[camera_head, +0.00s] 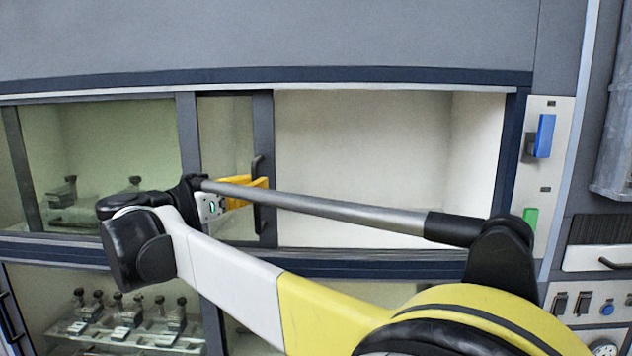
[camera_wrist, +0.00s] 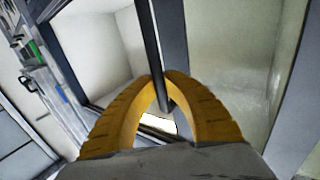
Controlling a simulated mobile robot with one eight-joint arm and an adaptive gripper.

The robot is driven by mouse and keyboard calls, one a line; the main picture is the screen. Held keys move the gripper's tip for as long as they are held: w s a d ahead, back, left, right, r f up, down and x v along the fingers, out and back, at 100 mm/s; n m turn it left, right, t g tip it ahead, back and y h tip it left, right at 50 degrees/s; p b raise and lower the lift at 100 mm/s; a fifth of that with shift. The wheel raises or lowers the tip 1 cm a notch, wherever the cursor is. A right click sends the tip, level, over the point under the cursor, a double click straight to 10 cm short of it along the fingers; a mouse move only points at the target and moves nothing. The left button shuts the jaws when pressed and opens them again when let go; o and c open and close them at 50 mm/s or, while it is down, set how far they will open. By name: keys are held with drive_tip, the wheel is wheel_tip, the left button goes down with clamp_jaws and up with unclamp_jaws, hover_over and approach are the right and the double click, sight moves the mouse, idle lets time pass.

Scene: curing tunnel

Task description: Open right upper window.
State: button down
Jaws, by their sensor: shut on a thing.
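The right upper window (camera_head: 263,120) is a sliding pane with a dark frame. It stands slid to the left, partly behind or in front of the left part, and a wide white opening (camera_head: 360,150) shows to its right. Its black vertical handle (camera_head: 257,165) is on the right frame edge. My gripper (camera_head: 258,188) has yellow fingers closed around this handle. In the wrist view the fingers (camera_wrist: 160,85) meet around the dark handle bar (camera_wrist: 149,40), and the glass shows on the right. My arm hides part of the lower frame.
The left upper compartment (camera_head: 110,140) holds metal fixtures (camera_head: 65,192). A lower compartment holds a rack of several fixtures (camera_head: 125,325). On the right post are a blue switch (camera_head: 544,135) and a green one (camera_head: 530,217). A grey box and control panel stand farther right.

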drive_tip(key=a+p, duration=0.1)
drive_tip(key=a, duration=0.7)
drive_tip(key=shift+a, duration=0.1)
drive_tip(key=c, duration=1.4)
unclamp_jaws()
drive_tip(key=shift+c, duration=0.2)
drive_tip(key=shift+s, duration=0.1)
drive_tip(key=v, duration=1.2)
